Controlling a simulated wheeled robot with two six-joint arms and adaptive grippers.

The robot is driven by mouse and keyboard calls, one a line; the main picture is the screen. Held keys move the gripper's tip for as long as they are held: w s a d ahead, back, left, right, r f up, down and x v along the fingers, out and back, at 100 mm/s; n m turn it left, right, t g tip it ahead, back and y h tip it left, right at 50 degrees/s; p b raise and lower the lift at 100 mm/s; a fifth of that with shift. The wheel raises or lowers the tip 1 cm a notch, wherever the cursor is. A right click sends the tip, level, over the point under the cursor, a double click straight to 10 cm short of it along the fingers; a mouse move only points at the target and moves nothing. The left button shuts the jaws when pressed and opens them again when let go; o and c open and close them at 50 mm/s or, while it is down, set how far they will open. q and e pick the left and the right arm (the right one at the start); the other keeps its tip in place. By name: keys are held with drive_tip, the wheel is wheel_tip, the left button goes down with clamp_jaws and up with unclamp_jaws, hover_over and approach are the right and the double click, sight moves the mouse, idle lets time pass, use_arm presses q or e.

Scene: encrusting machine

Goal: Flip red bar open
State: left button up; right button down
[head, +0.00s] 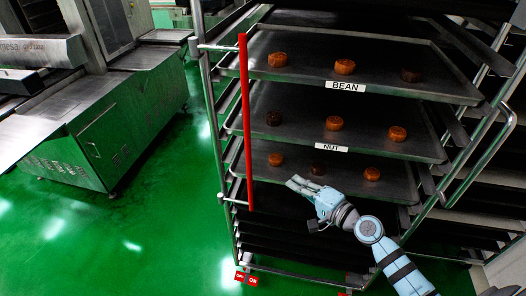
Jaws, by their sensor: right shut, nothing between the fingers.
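The red bar (245,120) stands upright along the left front side of the tray rack, across the front edge of the trays. It is held by metal brackets at its upper and lower parts. My right gripper (292,183) is shut and empty. It is to the right of the bar's lower part, in front of the lowest loaded tray, and looks apart from the bar. My left gripper is not in view.
The metal rack (213,130) holds trays with several round pastries. Labels read BEAN (346,86) and NUT (332,148). A steel machine (110,120) stands left, with open green floor (170,220) between.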

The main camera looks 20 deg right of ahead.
wheel_tip(320, 180, up, 7)
drive_tip(key=a+y, duration=0.2)
drive_tip(key=shift+a+r+t, duration=0.15)
drive_tip(key=shift+a+t, duration=0.1)
drive_tip(key=shift+t, duration=0.15)
drive_tip(key=p+x, duration=0.1)
drive_tip(key=x, duration=0.9)
drive_tip(key=shift+a, duration=0.15)
drive_tip(key=shift+s, duration=0.15)
